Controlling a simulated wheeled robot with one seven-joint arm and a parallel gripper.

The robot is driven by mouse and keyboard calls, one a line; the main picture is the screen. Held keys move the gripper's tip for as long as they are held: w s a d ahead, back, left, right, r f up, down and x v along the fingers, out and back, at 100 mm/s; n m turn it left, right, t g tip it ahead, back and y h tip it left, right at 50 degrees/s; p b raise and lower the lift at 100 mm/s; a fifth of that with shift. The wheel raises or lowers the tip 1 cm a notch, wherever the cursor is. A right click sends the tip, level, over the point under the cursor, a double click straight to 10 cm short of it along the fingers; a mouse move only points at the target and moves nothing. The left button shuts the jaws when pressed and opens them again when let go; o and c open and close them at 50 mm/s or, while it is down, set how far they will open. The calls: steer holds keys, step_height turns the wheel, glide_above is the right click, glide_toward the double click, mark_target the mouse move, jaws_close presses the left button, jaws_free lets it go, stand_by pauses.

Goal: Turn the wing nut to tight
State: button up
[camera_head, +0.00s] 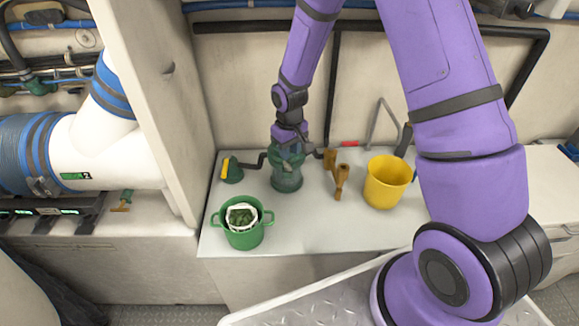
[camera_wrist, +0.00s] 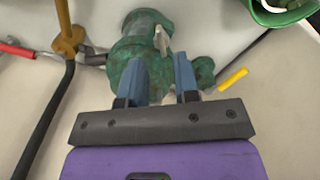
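A green, weathered metal strainer (camera_head: 287,183) stands on the pale bench at the back, with pipes at its sides. My gripper (camera_head: 288,150) is over its top, and my wrist hides much of the lid there. In the wrist view the strainer (camera_wrist: 140,32) lies beyond my gripper (camera_wrist: 158,66). The two blue fingers are apart, with a gap between them. A pale upright piece, which looks like the wing nut (camera_wrist: 161,40), shows just beyond the gap, roughly in line with it. I see no contact between it and the fingers. The wing nut cannot be made out in the head view.
A green two-handled pot (camera_head: 243,236) with a white-lined filling stands front left. A yellow bucket (camera_head: 386,182) stands right of the strainer, with a brass fitting (camera_head: 341,181) between them. A yellow-handled valve (camera_head: 231,171) is at the left. The front middle of the bench is clear.

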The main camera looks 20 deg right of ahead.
mark_target(289, 166)
step_height(289, 166, down, 7)
steer(key=shift+r, duration=0.1)
stand_by(0.4)
jaws_close()
